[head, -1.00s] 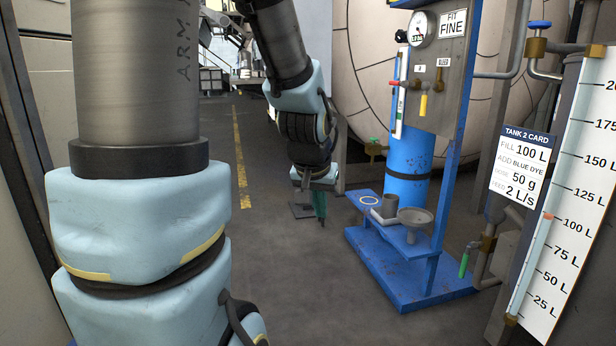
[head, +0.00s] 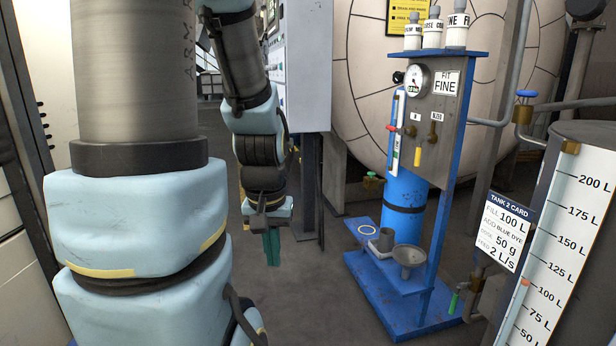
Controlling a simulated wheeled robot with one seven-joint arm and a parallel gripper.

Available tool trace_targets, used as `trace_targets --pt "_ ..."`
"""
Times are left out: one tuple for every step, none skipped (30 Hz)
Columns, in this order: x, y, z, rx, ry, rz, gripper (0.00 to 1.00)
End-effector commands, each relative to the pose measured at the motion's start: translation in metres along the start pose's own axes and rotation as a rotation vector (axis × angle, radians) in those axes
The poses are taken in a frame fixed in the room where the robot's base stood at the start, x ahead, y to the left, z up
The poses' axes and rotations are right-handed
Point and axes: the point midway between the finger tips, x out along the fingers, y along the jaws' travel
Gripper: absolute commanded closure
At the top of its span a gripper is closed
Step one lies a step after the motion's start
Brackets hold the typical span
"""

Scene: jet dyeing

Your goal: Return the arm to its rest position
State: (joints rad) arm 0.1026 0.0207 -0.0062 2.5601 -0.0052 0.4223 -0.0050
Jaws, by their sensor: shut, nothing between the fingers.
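My arm fills the left of the head view, with its blue-padded links in front. The far part of the arm bends down, and my gripper (head: 271,262) hangs from it with green fingers pointing at the floor. The fingers are close together, and nothing shows between them. My gripper is over open floor, left of the blue stand and apart from it.
At right are a tank with a level scale (head: 568,240) and a card (head: 503,230). A grey cabinet (head: 305,70) stands behind my gripper.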

Motion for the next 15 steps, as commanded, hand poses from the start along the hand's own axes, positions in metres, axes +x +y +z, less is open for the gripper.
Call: trace_targets --pt "-0.034 0.000 -0.005 0.000 0.000 0.000 1.00" --pt "-0.043 0.000 -0.006 0.000 0.000 0.000 1.00" --pt "-0.056 0.000 -0.008 0.000 0.000 0.000 1.00" --pt "-0.065 0.000 -0.009 0.000 0.000 0.000 1.00" --pt "-0.075 0.000 -0.011 0.000 0.000 0.000 1.00" --pt "-0.087 0.000 -0.012 0.000 0.000 0.000 1.00" --pt "-0.097 0.000 -0.014 0.000 0.001 0.000 1.00" --pt "-0.106 0.001 -0.015 0.000 0.001 0.000 1.00" --pt "-0.119 0.001 -0.017 0.000 0.001 0.000 1.00" --pt "-0.128 0.001 -0.018 0.000 0.001 0.000 1.00" --pt "-0.137 0.001 -0.019 0.000 0.001 0.000 1.00" --pt "-0.147 0.001 -0.021 0.000 0.000 0.000 1.00" --pt "-0.155 0.001 -0.022 0.000 0.000 0.000 1.00" --pt "-0.162 0.001 -0.023 0.000 0.000 0.000 1.00" --pt "-0.170 0.001 -0.024 0.000 0.000 0.000 1.00"
